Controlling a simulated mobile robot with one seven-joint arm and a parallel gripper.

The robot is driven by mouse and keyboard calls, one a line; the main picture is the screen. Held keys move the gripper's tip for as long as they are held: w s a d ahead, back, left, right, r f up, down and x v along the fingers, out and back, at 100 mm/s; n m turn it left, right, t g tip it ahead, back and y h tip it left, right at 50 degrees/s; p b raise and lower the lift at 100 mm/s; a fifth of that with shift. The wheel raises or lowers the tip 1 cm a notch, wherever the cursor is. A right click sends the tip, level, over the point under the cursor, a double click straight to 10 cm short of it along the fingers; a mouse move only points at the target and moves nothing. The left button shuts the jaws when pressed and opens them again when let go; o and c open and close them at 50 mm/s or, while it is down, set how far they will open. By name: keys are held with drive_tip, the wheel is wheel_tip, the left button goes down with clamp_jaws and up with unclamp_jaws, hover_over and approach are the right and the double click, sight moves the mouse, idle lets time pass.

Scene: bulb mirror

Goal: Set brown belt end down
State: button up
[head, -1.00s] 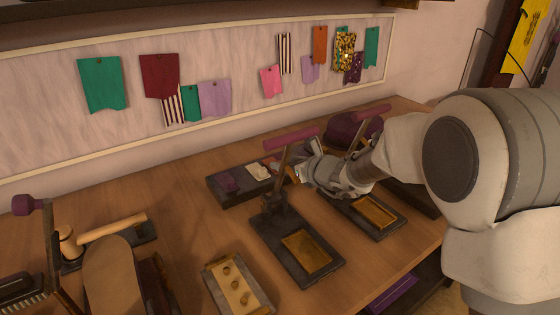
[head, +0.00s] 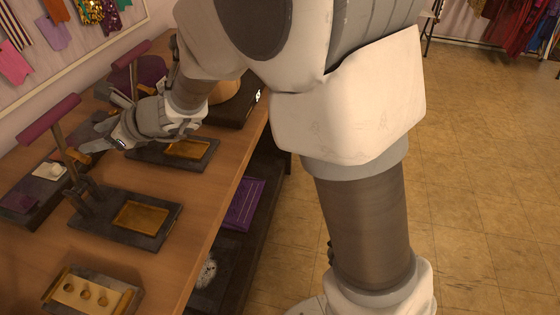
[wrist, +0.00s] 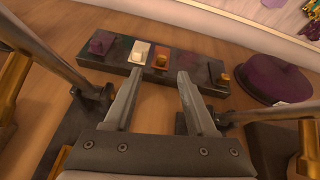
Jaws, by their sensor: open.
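My gripper (wrist: 160,85) is open, its two fingers apart with nothing seen between the tips. It is above the near side of a dark slotted tray (wrist: 120,69). An orange-brown piece (wrist: 161,60) lies in the tray's middle slot, just beyond the fingertips; it may be the brown belt end, but I cannot be sure. A white piece (wrist: 140,52) lies to its left. In the head view my gripper (head: 92,143) is between two lever presses, and its fingertips are hard to make out.
The nearer press (head: 125,243) and farther press (head: 206,166) have gold plates and upright levers beside my gripper. A purple cap (wrist: 275,80) lies right of the tray. A tan block with holes (head: 92,292) is at the bench front. Open floor (head: 480,180) lies right of the bench.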

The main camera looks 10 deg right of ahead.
drive_tip(key=s+d+r+n+g+h, duration=0.1)
drive_tip(key=s+d+r+n, duration=0.2)
drive_tip(key=s+d+n, duration=0.3)
drive_tip(key=s+d+r+n+g+h, duration=0.1)
drive_tip(key=s+d+r+n+h, duration=0.15)
drive_tip(key=s+d+n, duration=0.45)
drive_tip(key=s+d+f+n+t+h, duration=0.1)
drive_tip(key=s+d+n+h, duration=0.3)
drive_tip(key=d, duration=0.8)
drive_tip(key=s+d+f+n+t+h, duration=0.1)
drive_tip(key=s+d+n+h, duration=0.3)
drive_tip(key=d, duration=0.8)
drive_tip(key=shift+s+d+n+h, duration=0.3)
drive_tip(key=shift+s+d+h, duration=0.1)
drive_tip(key=shift+s, duration=0.1)
wheel_tip(320, 180, up, 16)
drive_tip(key=p, duration=1.5)
drive_tip(key=shift+f+p, duration=0.25)
drive_tip(key=shift+p, duration=0.05)
